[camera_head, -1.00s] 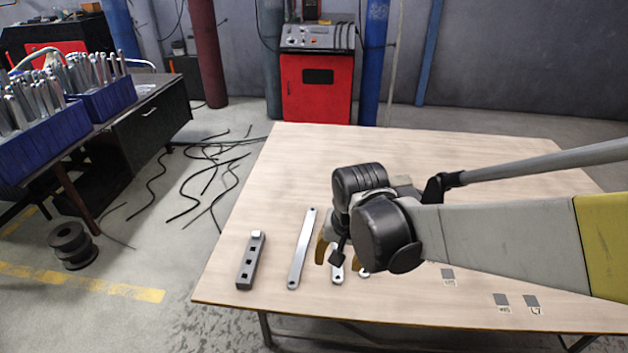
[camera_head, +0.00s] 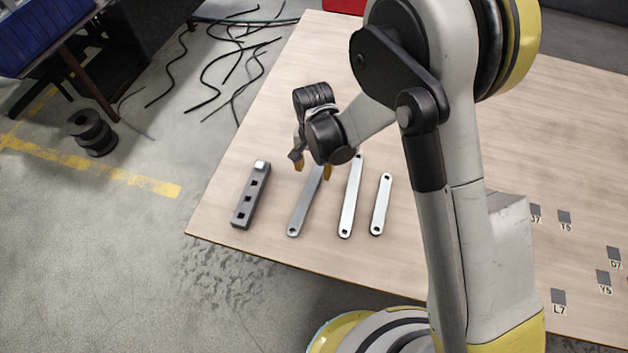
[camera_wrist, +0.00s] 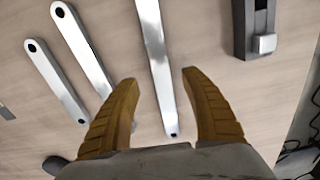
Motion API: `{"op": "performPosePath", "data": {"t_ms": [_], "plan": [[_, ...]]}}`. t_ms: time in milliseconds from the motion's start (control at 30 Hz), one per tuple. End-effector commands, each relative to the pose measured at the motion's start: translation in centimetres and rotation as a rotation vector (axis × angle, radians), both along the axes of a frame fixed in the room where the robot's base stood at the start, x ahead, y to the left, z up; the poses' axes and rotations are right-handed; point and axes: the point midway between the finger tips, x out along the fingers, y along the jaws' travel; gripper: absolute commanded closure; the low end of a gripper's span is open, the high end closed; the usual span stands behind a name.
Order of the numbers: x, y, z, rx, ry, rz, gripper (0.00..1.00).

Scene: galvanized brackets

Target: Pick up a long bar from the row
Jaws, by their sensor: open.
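Three flat silver bars with holed ends lie in a row on the table. The left long bar (camera_head: 302,210) is partly hidden at its far end by my gripper. The middle long bar (camera_head: 351,197) and the shorter right bar (camera_head: 381,206) lie to its right. My gripper (camera_head: 312,170) is open and empty over the far part of the left bar. In the wrist view, the left bar (camera_wrist: 157,55) runs between the two yellow fingers (camera_wrist: 160,77), with its holed end near the palm. I cannot tell the exact height of the fingertips above it.
A dark block with square holes (camera_head: 250,197) lies just left of the row and shows at the wrist view's upper right (camera_wrist: 256,25). Small labelled grey squares (camera_head: 558,297) lie on the right of the table. The table's front edge is close to the bars.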

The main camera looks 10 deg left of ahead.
Motion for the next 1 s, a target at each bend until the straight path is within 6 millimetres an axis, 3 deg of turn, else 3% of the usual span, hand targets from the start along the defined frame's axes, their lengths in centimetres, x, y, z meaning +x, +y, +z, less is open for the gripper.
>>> {"op": "performPosePath", "data": {"t_ms": [433,667,700,867,1000], "plan": [[-0.1,0.1,-5.8,0.001,0.0,0.0,0.46],[-0.1,0.1,-5.9,0.001,0.0,0.0,0.46],[-0.1,0.1,-5.9,0.001,-0.001,0.0,0.51],[-0.1,0.1,-5.9,0.001,-0.001,0.0,0.99],[-0.1,0.1,-5.9,0.001,-0.001,0.0,1.0]]}}
